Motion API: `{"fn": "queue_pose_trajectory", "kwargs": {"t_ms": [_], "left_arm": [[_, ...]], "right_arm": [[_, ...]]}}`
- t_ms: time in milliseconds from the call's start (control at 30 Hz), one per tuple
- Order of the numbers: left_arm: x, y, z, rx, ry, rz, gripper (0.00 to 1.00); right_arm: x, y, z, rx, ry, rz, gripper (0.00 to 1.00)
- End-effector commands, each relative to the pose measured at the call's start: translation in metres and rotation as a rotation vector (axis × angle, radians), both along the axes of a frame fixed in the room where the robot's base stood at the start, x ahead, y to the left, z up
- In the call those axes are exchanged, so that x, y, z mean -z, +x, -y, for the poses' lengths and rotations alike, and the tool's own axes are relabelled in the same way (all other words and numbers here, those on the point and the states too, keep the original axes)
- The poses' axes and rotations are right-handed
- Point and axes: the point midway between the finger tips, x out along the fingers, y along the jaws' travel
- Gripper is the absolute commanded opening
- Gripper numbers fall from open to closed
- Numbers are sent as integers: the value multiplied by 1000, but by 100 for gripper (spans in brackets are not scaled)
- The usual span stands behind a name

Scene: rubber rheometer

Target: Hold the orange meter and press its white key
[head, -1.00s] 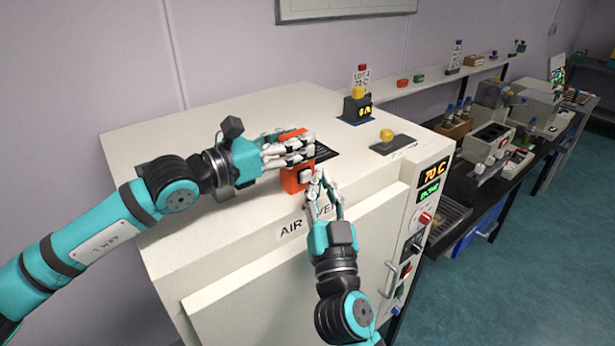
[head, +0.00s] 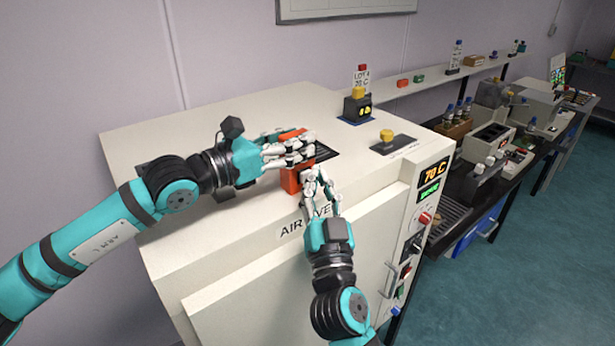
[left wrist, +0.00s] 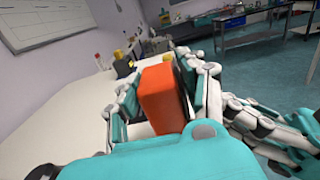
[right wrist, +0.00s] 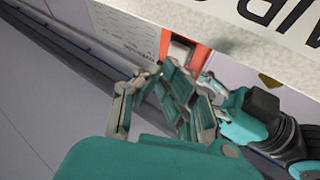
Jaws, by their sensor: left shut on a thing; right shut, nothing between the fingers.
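The orange meter (head: 291,181) stands over the top of the white oven near its front edge. My left gripper (head: 303,148) is shut on it from the left; in the left wrist view the orange meter (left wrist: 162,97) sits between the fingers. My right gripper (head: 314,178) is shut and empty, its fingertips at the meter's front face from below right. In the head view the fingers mostly cover the white key. In the right wrist view a pale key (right wrist: 181,51) shows in the orange face, just beyond the fingertips. I cannot tell whether they touch it.
The white oven (head: 230,120) has a dark vent behind the meter and a lettered front edge. A black device with a yellow top (head: 357,104) and a yellow knob (head: 387,134) stand on the oven top to the right. A bench with instruments lies further right.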

Motion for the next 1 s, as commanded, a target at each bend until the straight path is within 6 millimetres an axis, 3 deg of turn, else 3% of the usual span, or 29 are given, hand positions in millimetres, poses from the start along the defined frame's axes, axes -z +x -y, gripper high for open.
{"fn": "queue_pose_trajectory", "kwargs": {"t_ms": [1000], "left_arm": [[1, 0, 0, -1, 2, -1, 3]], "right_arm": [[0, 7, -5, 1, -1, 1, 0]]}}
